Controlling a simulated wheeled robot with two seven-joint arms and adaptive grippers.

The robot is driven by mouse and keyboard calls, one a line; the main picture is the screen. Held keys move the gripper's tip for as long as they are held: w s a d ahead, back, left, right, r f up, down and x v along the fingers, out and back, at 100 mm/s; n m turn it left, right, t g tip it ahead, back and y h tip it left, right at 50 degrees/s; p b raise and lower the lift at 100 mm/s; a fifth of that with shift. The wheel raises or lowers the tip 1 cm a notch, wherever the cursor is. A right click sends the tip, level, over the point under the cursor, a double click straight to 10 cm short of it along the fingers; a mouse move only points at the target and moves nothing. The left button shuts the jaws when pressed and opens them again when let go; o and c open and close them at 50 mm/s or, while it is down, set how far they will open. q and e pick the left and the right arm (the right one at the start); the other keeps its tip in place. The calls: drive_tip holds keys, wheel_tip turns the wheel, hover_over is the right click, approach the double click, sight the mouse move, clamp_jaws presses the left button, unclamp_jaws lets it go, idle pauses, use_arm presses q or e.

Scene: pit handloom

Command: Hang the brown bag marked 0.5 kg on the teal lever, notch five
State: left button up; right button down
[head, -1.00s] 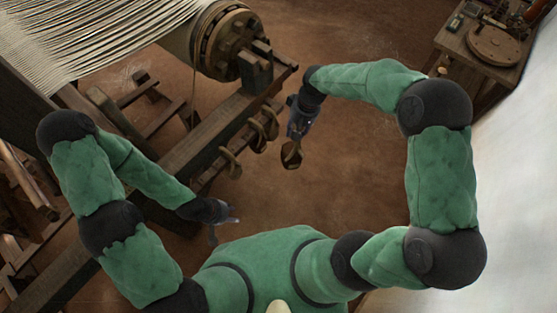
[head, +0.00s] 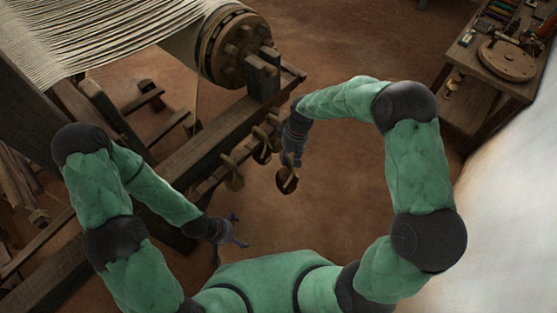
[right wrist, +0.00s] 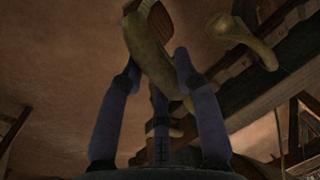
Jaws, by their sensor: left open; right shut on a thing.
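A brown bag (head: 287,181) hangs from my right gripper (head: 291,162), clear of the loom beam and to the right of it. In the right wrist view my right gripper's fingers (right wrist: 158,75) are shut around the bag's tan upper part (right wrist: 150,45). No marking on the bag is readable. My left gripper (head: 238,232) is open and empty, low in front of the beam and apart from everything. I cannot make out a teal lever or its notches in either view.
Several similar brown bags (head: 233,177) hang along the dark loom beam (head: 205,145), and one (right wrist: 242,35) shows beside my right gripper. The warp roller (head: 237,45) is at the top. A side table with a round wooden disc (head: 507,60) stands far right. The middle floor is clear.

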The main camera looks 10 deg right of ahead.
drive_tip(key=shift+w+a+f+n+g+p, duration=0.15)
drive_tip(key=shift+a+f+n+p, duration=0.1)
drive_tip(key=shift+a+f+n, duration=0.6)
drive_tip(key=shift+w+a+f+n+g+p, duration=0.15)
drive_tip(key=shift+a+f+n+p, duration=0.05)
drive_tip(key=shift+a+f+n, duration=0.6)
drive_tip(key=shift+s+d+r+p, duration=0.1)
drive_tip(key=shift+s+d+p, duration=0.05)
drive_tip(key=shift+s+d, duration=0.7)
drive_tip(key=shift+s+d+p, duration=0.15)
drive_tip(key=shift+s+d, duration=0.4)
drive_tip(key=shift+s, duration=0.55)
drive_tip(key=s+d+r+p, duration=0.1)
drive_tip(key=s+d+p, duration=0.1)
drive_tip(key=s+d, duration=0.4)
drive_tip(key=shift+s+d, duration=0.15)
drive_tip(key=shift+s, duration=0.75)
drive_tip(key=shift+m, duration=0.25)
